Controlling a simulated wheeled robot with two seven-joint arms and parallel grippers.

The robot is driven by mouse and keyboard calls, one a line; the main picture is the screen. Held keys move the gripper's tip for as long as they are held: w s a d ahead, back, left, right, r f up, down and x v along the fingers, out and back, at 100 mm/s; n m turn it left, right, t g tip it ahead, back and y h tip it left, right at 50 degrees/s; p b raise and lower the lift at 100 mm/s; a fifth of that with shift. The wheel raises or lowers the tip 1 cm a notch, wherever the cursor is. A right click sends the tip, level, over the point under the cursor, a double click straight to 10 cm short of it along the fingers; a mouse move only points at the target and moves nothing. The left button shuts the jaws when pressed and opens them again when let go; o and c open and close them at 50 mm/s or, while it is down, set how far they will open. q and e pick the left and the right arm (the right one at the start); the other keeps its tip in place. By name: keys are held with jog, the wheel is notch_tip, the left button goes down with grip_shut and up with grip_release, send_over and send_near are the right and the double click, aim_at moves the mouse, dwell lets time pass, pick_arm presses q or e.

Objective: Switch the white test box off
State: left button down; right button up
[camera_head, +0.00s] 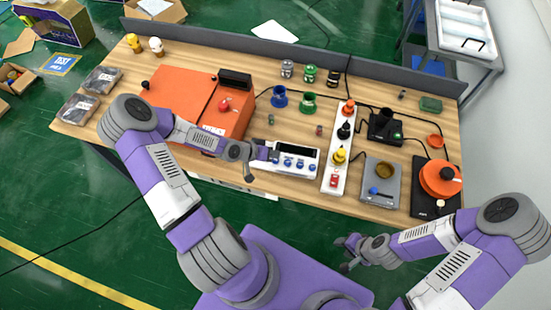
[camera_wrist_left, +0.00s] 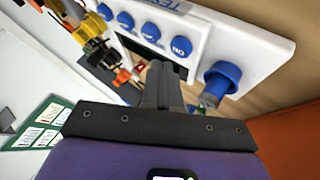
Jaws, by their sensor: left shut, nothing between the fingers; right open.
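The white test box (camera_head: 296,149) stands near the front edge of the wooden table, with a row of blue knobs on its face. In the left wrist view the test box (camera_wrist_left: 262,38) shows several small blue knobs and one larger blue knob (camera_wrist_left: 222,78) at its end; one small knob bears the letters ON. My left gripper (camera_head: 250,172) is shut and empty in front of the box's left end. In the wrist view its fingers (camera_wrist_left: 164,75) are beside the larger knob; I cannot tell if they touch it. My right gripper (camera_head: 345,257) is open and empty, off the table's front.
An orange machine (camera_head: 183,96) stands left of the test box. A white strip (camera_head: 335,180) with coloured knobs and a grey scale (camera_head: 380,190) stand to its right. Blue (camera_head: 279,97) and green (camera_head: 308,103) cups are behind it. The floor before the table is clear.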

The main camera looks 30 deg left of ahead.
aim_at(273, 160)
pick_arm(q)
jog(key=shift+r+p, duration=2.15)
jog(key=shift+r, duration=0.25)
jog(key=shift+f, duration=0.1)
